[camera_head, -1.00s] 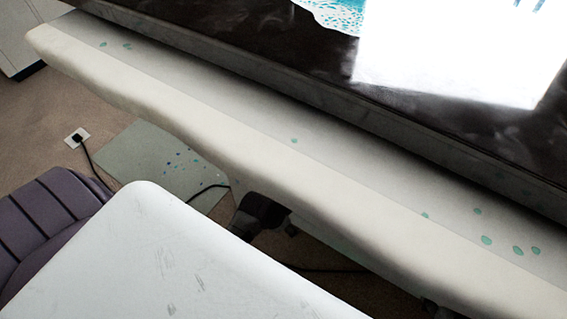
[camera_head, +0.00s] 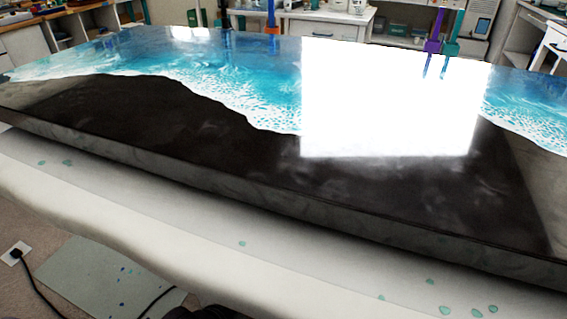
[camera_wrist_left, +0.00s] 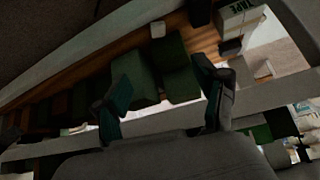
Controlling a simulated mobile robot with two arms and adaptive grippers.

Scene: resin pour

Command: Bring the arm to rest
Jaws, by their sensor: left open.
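My left gripper (camera_wrist_left: 165,98) shows in the left wrist view with its two dark fingers spread apart. Nothing is visible between the fingertips. Behind them are dark green blocks or boxes (camera_wrist_left: 148,75) on a wooden surface, tilted in this view; I cannot tell how far off they are. Neither of my grippers shows in the head view, and the right one is in no view.
A large glossy resin slab (camera_head: 130,115), blue, white and black, fills the head view above a pale covered bench (camera_head: 150,210) with green drips. Purple (camera_head: 434,42) and teal (camera_head: 452,42) uprights stand at its far edge. A "TAPE" box (camera_wrist_left: 240,17) shows in the wrist view.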

